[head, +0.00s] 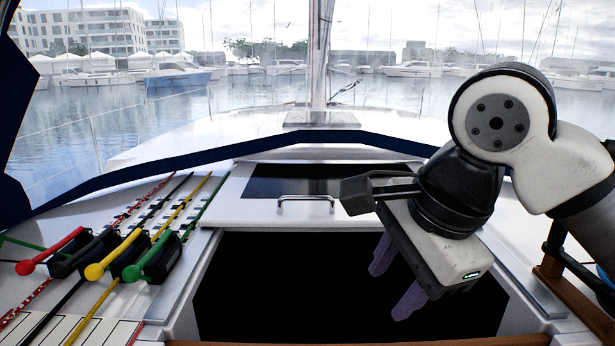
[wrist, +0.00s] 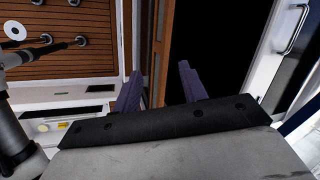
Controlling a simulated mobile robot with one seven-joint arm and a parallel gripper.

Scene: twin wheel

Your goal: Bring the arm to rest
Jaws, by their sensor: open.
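My gripper (head: 396,283) hangs in front of the dark open hatchway at the right of the head view. Its two purple-grey fingers stand apart with nothing between them. In the wrist view the fingers of my gripper (wrist: 158,88) also show spread and empty. Beyond them are a wooden edge and the dark opening. My arm comes in from the right edge of the head view and is bent, with the gripper pointing down and to the left.
Rope clutches with red, black, yellow and green levers (head: 118,258) stand at the left. A hatch cover with a metal handle (head: 306,199) lies behind the dark hatchway (head: 270,290). A wooden rail (head: 574,300) is at the lower right. The wrist view shows a slatted wooden surface (wrist: 75,60).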

